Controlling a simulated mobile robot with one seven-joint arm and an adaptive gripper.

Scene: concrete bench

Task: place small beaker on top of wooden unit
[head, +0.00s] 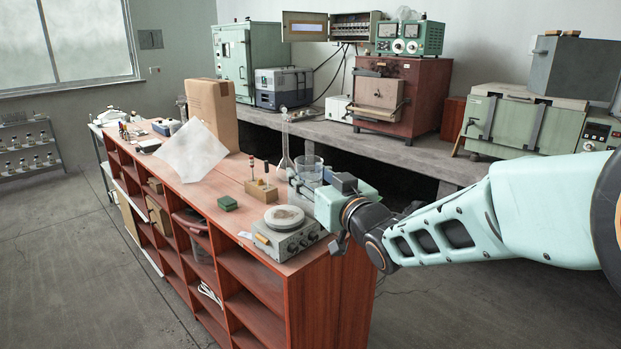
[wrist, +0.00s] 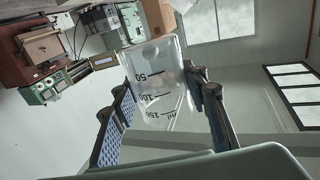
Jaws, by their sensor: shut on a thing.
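The small beaker is clear glass with dark volume marks; it shows in the head view (head: 309,168) and in the wrist view (wrist: 158,92). My gripper (head: 302,186) is shut on it, with a blue-padded finger on either side in the wrist view (wrist: 160,98). The wooden unit (head: 227,221) is a long reddish shelf unit with a flat top and open compartments. In the head view the beaker is near the unit's right edge, behind the grey device. Its base is hidden by my gripper, so I cannot tell whether it touches the top.
A grey device with a round plate (head: 287,232) stands at the unit's near end. A wooden tool block (head: 261,190), a long-necked flask (head: 285,145) and a green box (head: 228,203) are close by. A white sheet (head: 191,153) and cardboard box (head: 212,112) stand farther left.

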